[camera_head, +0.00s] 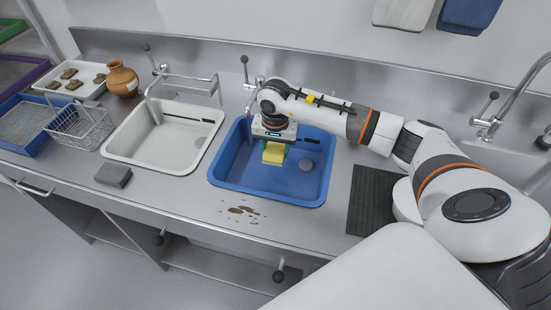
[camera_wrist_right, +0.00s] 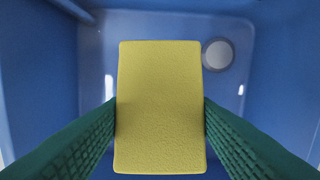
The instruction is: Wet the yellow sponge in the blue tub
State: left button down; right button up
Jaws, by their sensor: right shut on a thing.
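The yellow sponge (camera_head: 273,153) is held between the green fingers of my right gripper (camera_head: 273,148), over the inside of the blue tub (camera_head: 229,148). In the right wrist view the sponge (camera_wrist_right: 160,105) fills the middle, with a green finger of the gripper (camera_wrist_right: 160,125) pressed on each side. The blue tub floor (camera_wrist_right: 145,25) shows behind it, with a round grey drain disc (camera_wrist_right: 218,54) at the upper right. I cannot tell whether the sponge touches the tub floor or water. My left gripper is not in view.
A white tub (camera_head: 122,145) stands left of the blue one. A grey block (camera_head: 113,174) and brown puddle spots (camera_head: 243,211) lie on the counter. A wire basket (camera_head: 82,126), a clay jar (camera_head: 121,79) and a sherd tray (camera_head: 98,88) stand at far left. A dark ribbed mat (camera_head: 368,205) lies right.

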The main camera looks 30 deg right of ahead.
aim_at(275, 149)
jog(key=shift+r+p, duration=1.6)
jog(key=shift+r, duration=1.7)
notch_tip(275, 149, up, 4)
jog(key=shift+p, duration=0.95)
